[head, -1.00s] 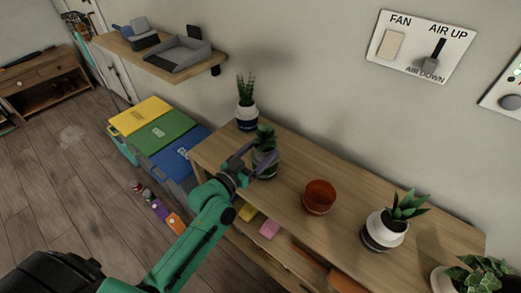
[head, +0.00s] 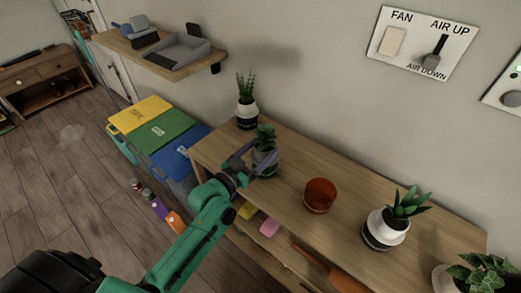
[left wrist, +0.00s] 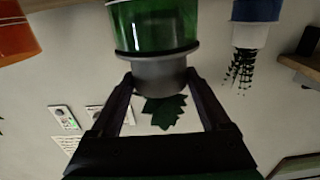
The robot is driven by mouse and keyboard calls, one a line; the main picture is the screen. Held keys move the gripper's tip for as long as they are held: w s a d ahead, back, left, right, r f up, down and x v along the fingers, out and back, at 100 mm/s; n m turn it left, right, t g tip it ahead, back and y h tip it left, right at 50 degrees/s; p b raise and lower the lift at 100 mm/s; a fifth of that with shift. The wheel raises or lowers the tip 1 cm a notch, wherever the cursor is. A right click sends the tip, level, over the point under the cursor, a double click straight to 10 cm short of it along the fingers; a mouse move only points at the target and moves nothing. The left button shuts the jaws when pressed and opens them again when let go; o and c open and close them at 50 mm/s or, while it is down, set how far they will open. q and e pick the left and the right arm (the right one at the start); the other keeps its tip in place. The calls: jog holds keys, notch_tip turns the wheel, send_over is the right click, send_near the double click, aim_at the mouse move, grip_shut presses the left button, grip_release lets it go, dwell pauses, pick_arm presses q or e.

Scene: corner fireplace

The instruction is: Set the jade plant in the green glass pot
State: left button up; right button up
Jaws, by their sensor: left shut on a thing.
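The jade plant (head: 265,134), a dark-leaved plant in a grey inner pot (left wrist: 158,76), is at the green glass pot (head: 262,171) on the wooden shelf top. My left gripper (head: 262,157) is shut on the grey inner pot, one finger on each side. The left wrist view is upside down: leaves (left wrist: 164,110) point down and the green glass pot (left wrist: 155,25) is at the top. The grey pot lines up with the green pot's mouth; part of it shows above the rim. I cannot tell how deep it sits. My right gripper is not in view.
On the same shelf top (head: 345,219) stand an empty-looking orange pot (head: 320,195), a snake-like plant (head: 246,102) behind left, a succulent (head: 392,222) and a leafy plant at right. Colored bins (head: 165,135) stand to the left, below a wall shelf.

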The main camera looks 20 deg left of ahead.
pick_arm(q)
jog(key=shift+f, duration=0.15)
jog(key=o, duration=0.8)
jog(key=b+v, duration=0.2)
jog(key=v, duration=1.2)
jog(key=shift+s+a, duration=0.15)
jog(key=shift+s, duration=0.1)
